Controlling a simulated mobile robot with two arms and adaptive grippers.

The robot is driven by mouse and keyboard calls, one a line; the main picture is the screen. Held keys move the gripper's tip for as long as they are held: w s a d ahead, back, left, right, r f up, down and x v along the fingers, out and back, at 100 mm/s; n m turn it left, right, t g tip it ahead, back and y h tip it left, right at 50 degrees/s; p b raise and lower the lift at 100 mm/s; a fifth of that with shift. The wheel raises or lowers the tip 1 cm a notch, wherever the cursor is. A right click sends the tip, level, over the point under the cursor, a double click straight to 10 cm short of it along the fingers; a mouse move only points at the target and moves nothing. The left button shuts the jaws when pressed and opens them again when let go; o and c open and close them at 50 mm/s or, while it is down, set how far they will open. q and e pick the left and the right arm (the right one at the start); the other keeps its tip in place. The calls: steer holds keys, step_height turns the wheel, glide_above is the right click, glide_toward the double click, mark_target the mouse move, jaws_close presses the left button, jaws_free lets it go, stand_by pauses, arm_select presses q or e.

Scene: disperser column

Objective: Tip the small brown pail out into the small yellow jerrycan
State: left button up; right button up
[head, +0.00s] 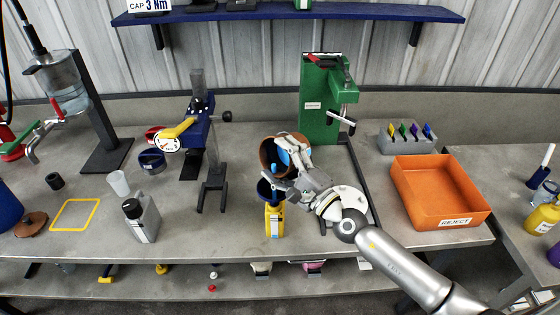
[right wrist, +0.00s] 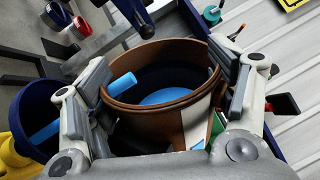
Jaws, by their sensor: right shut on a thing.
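The small brown pail (head: 268,153) is tilted above the bench in the head view. It also shows in the right wrist view (right wrist: 160,60), with blue liquid (right wrist: 165,96) inside. My right gripper (head: 292,163) is shut on the pail, with a finger on either side of it in the wrist view. The small yellow jerrycan (head: 274,222) stands upright on the bench below, with a dark blue funnel (head: 266,190) in its mouth. A blue stream (right wrist: 122,84) crosses the pail's rim, and blue shows inside the funnel in the wrist view. My left gripper is not in view.
A green press (head: 318,105) stands behind the pail. A blue stand (head: 195,130) is to the left, and a grey bottle (head: 141,218) stands near the front. An orange reject tray (head: 438,192) lies to the right. Bare bench lies between bottle and jerrycan.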

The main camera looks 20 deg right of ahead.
steer(key=shift+d+f+n+y+b, duration=0.15)
steer(key=shift+f+n+b, duration=0.25)
steer(key=shift+n+b, duration=0.45)
steer(key=shift+a+f+n+y+b, duration=0.1)
steer(key=shift+f+n+y+b, duration=0.1)
steer(key=shift+f+n+b, duration=0.45)
steer(key=shift+d+f+n+y+b, duration=0.1)
steer(key=shift+f+n+y+b, duration=0.1)
steer(key=shift+n+b, duration=0.8)
steer(key=shift+r+n+g+y+b, duration=0.25)
steer(key=shift+n+y+b, duration=0.2)
steer(key=shift+n+b, duration=0.6)
